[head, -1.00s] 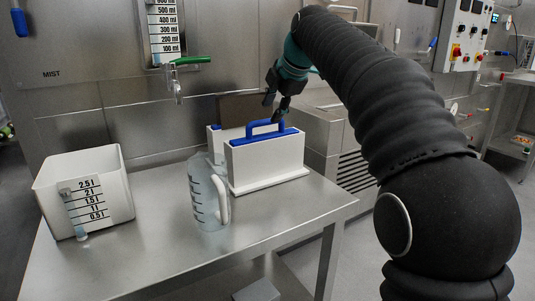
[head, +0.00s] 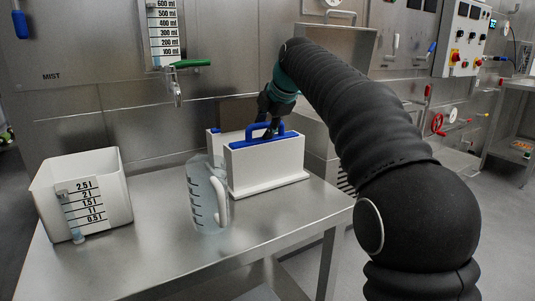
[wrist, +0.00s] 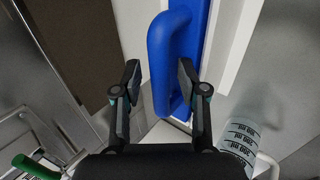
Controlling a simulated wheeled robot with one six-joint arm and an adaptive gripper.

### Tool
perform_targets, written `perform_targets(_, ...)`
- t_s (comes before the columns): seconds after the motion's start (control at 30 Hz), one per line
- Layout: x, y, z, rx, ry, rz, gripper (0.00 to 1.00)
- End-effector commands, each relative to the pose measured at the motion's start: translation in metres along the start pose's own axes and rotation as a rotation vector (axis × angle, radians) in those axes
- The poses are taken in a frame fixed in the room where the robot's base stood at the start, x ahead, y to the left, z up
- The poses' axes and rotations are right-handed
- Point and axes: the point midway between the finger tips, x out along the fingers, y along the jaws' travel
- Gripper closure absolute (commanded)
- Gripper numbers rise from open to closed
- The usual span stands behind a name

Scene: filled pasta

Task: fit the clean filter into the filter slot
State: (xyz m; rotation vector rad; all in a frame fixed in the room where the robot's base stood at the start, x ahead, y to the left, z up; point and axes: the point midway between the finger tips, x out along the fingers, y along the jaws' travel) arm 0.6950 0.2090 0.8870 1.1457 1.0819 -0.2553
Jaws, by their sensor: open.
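A white upright block (head: 267,166) with a blue top and a blue loop handle (head: 280,128) stands on the steel table. I cannot tell for sure whether it is the clean filter or a holder for it. My gripper (head: 268,132) is at the handle, pointing down. In the wrist view my gripper (wrist: 158,75) is open, with one finger on each side of the blue handle (wrist: 163,60). A brown panel (wrist: 82,45) stands behind the block; it also shows in the head view (head: 233,112). I cannot make out the filter slot.
A clear measuring jug (head: 208,200) stands close in front of the block. A white tub with a scale (head: 50,190) is at the table's left. A green-handled tap (head: 188,64) is on the wall. The table's front right (head: 290,210) is clear.

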Motion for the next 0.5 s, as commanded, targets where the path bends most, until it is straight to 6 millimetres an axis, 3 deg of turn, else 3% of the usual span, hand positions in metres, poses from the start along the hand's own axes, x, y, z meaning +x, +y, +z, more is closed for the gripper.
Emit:
perform_targets(0.13,0.0019,-0.0009,-0.0002,0.0,0.001,-0.003,0.61)
perform_targets(0.3,0.0015,-0.0008,0.0,0.001,0.001,-0.002,1.0)
perform_targets(0.5,0.0,-0.0002,0.0003,0.001,0.0,0.0,1.0)
